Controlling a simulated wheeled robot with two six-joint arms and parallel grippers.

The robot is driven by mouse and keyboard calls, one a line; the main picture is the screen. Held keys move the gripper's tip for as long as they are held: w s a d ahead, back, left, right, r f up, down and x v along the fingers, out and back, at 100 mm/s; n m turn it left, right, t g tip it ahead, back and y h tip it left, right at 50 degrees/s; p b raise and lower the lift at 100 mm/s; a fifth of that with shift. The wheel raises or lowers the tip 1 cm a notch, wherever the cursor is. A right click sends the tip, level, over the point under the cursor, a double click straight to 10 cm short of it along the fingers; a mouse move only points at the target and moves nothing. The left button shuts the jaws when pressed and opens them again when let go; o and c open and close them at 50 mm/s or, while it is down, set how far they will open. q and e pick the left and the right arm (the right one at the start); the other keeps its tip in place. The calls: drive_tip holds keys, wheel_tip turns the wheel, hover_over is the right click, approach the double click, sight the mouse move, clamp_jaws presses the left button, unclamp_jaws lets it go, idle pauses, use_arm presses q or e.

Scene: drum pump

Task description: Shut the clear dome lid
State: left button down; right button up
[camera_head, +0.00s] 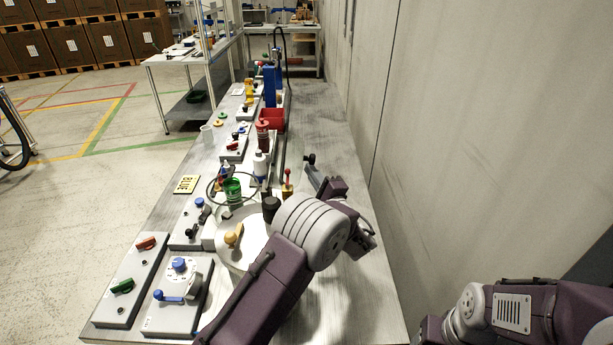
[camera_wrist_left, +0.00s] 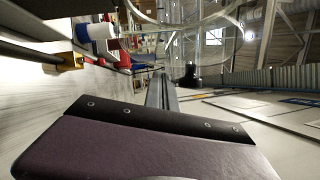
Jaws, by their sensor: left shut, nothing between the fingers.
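The clear dome lid shows in the head view as a thin dark round rim (camera_head: 209,186) around a green part (camera_head: 232,188). Its clear wall is barely visible there, and I cannot tell its exact tilt. In the left wrist view a large clear curved shell (camera_wrist_left: 222,42), likely this lid, fills the top, just beyond my fingers. My left gripper (camera_head: 309,160) is shut and empty, over the right part of the bench, to the right of the lid. Its closed fingers also show in the left wrist view (camera_wrist_left: 163,94). My right gripper is out of view.
A white drum (camera_head: 255,235) with yellow and black knobs stands in front of the lid, partly hidden by my left arm. Bottles and a red bin (camera_head: 272,118) stand farther back. Panels with switches (camera_head: 130,285) are at front left. The bench's right strip is mostly clear beside a wall.

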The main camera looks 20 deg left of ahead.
use_arm(q)
drive_tip(key=v, duration=1)
drive_tip(key=shift+w+d+f, duration=0.25)
drive_tip(key=shift+w+d, duration=0.05)
drive_tip(key=shift+d, duration=0.15)
